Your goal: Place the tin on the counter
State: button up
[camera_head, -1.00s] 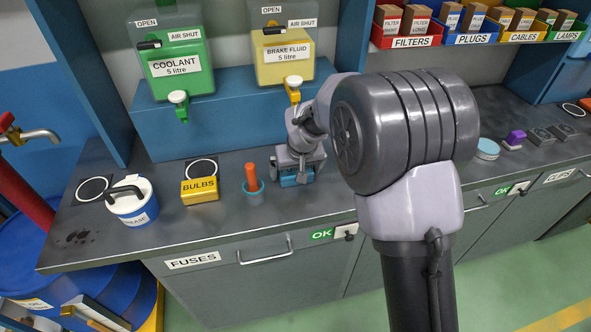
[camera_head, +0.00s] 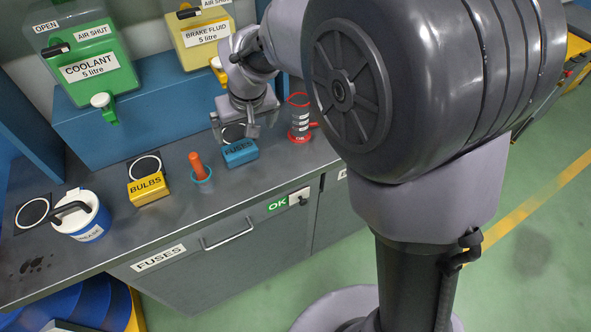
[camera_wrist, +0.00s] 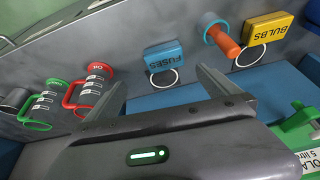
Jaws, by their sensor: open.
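The blue tin labelled FUSES (camera_head: 240,153) sits upright on the grey counter (camera_head: 225,200), between the orange-handled tool in its cup and the red-rimmed clear jug. It also shows in the wrist view (camera_wrist: 164,57), beyond my fingertips. My gripper (camera_head: 236,132) is open and empty, just behind the tin and apart from it. Its two fingers also show in the wrist view (camera_wrist: 160,82). A white ring mark lies on the counter beside the tin, partly hidden by it. The yellow tin labelled BULBS (camera_head: 149,190) stands further left.
The orange tool's cup (camera_head: 202,176) and the clear jug (camera_head: 299,120) flank the blue tin. A white grease tub (camera_head: 82,218) stands at the left. Coolant (camera_head: 92,60) and brake fluid (camera_head: 200,35) tanks stand behind on a blue ledge (camera_head: 150,110).

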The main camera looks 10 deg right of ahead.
jog(key=s+d+r+m, duration=0.3)
jog(key=s+d+r, duration=0.45)
jog(key=s, duration=0.45)
jog(key=s+d+m+t, duration=0.1)
jog(key=s+m, duration=0.3)
jog(key=s, duration=1.1)
jog(key=shift+s+d+r+y, duration=0.15)
jog(key=shift+d+r+y, duration=0.3)
jog(key=shift+d, duration=0.25)
jog(key=shift+f, duration=0.1)
jog(key=shift+f+b, duration=0.35)
jog(key=shift+b, duration=0.15)
